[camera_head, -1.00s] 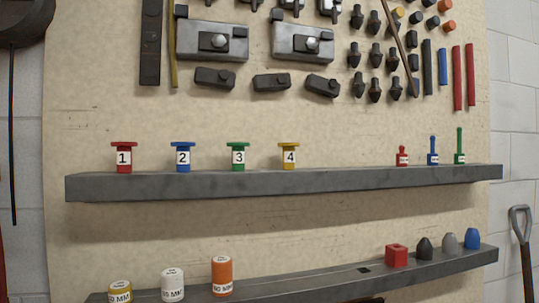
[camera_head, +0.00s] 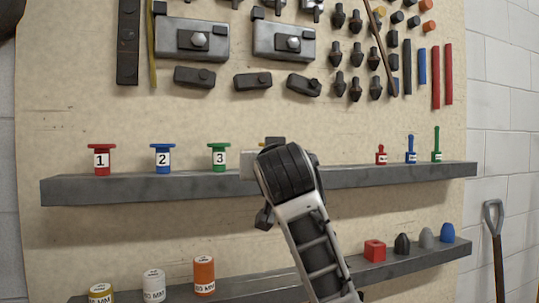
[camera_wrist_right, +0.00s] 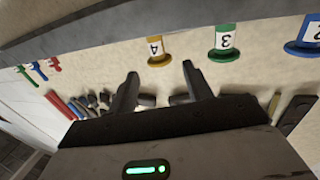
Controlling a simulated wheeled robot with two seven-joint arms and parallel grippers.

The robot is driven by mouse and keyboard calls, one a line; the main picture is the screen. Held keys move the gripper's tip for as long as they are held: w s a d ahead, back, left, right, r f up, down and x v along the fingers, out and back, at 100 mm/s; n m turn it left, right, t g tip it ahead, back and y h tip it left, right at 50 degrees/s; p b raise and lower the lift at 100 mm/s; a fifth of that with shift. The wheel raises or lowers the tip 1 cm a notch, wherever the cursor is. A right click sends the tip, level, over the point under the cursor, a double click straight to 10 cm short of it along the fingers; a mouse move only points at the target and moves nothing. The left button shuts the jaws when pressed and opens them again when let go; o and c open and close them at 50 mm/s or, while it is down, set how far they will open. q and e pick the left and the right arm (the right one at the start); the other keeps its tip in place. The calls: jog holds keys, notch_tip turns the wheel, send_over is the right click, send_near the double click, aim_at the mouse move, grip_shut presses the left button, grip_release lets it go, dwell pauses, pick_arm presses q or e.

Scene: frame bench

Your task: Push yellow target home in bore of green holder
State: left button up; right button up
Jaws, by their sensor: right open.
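The green flanged piece labelled 3 (camera_head: 219,157) stands upright on the upper grey shelf; its bore cannot be seen. It also shows inverted in the right wrist view (camera_wrist_right: 225,41). The yellow flanged piece labelled 4 (camera_wrist_right: 157,49) stands beside it, mostly hidden by my right arm in the head view, with only its top (camera_head: 272,141) showing. My right gripper (camera_wrist_right: 161,70) is open and empty, its two dark fingers spread either side of the yellow piece in the wrist view, apparently short of it. My left gripper is out of view.
Blue piece 2 (camera_head: 163,157) and red piece 1 (camera_head: 101,158) stand left on the upper shelf (camera_head: 125,190). Small red, blue and green plugs (camera_head: 411,150) stand at its right. The lower shelf holds labelled cylinders (camera_head: 204,276), a red block (camera_head: 375,250) and rounded caps.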

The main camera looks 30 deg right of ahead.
jog(key=p+x, duration=0.1)
jog(key=x, duration=0.3)
jog(key=p+x, duration=0.1)
jog(key=x, duration=0.3)
jog(key=p+x, duration=0.1)
jog(key=x, duration=0.3)
jog(key=shift+s+d+r+p, duration=0.15)
jog(key=shift+s+d+p, duration=0.05)
jog(key=shift+d+p, duration=0.15)
jog(key=shift+w+d, duration=0.1)
jog(key=shift+w, duration=0.2)
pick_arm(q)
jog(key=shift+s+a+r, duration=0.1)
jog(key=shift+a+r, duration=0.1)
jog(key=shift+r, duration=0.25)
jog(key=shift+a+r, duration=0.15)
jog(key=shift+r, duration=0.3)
pick_arm(e)
jog(key=shift+c, duration=0.3)
jog(key=c, duration=1)
